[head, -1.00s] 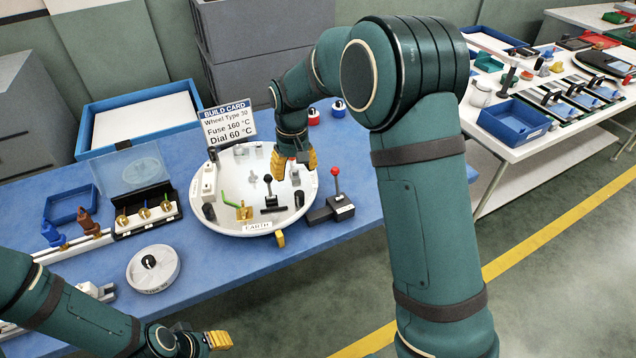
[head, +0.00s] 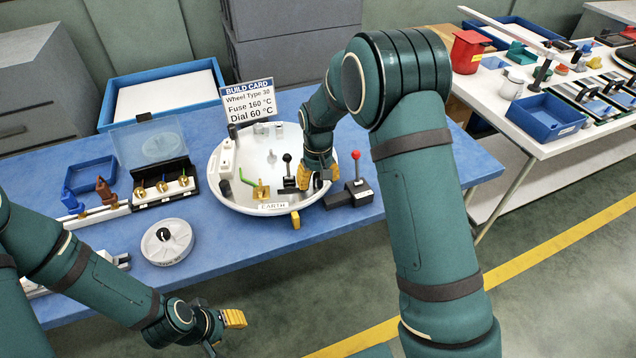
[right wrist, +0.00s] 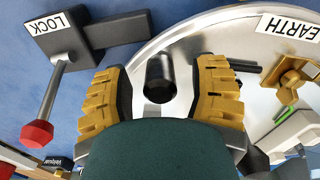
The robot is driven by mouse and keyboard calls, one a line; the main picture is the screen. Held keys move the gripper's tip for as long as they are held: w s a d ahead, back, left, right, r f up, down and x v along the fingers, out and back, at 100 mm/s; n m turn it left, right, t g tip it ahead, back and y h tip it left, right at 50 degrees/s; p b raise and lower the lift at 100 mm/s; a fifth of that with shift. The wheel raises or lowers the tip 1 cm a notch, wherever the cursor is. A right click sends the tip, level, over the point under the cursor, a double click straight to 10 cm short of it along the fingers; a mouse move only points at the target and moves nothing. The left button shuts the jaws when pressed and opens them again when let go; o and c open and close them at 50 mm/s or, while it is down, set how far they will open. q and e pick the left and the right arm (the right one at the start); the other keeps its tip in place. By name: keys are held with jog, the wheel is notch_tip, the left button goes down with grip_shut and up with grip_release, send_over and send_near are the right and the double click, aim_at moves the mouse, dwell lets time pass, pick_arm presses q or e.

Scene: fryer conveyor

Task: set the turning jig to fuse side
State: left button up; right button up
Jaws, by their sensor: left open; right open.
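The turning jig (head: 232,192) is a round white dish on the blue table. Its EARTH label (head: 272,206) faces the near side, and it also shows in the right wrist view (right wrist: 291,32). My right gripper (head: 317,186) is open, low over the jig's right rim. In the right wrist view its yellow fingers (right wrist: 163,95) stand either side of a black peg (right wrist: 159,72), with gaps between. A LOCK block with a red-knobbed lever (head: 358,180) stands right of the jig. My left gripper (head: 234,319) is open and empty beyond the table's near edge. No fuse label is visible.
A build card (head: 249,101) stands behind the jig. A white dial wheel (head: 167,242), a box of brass parts (head: 163,190) and blue trays (head: 91,174) lie to the left. Table at front centre is clear.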

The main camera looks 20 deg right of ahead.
jog(key=shift+f, duration=0.45)
grip_shut()
jog(key=shift+a, duration=0.1)
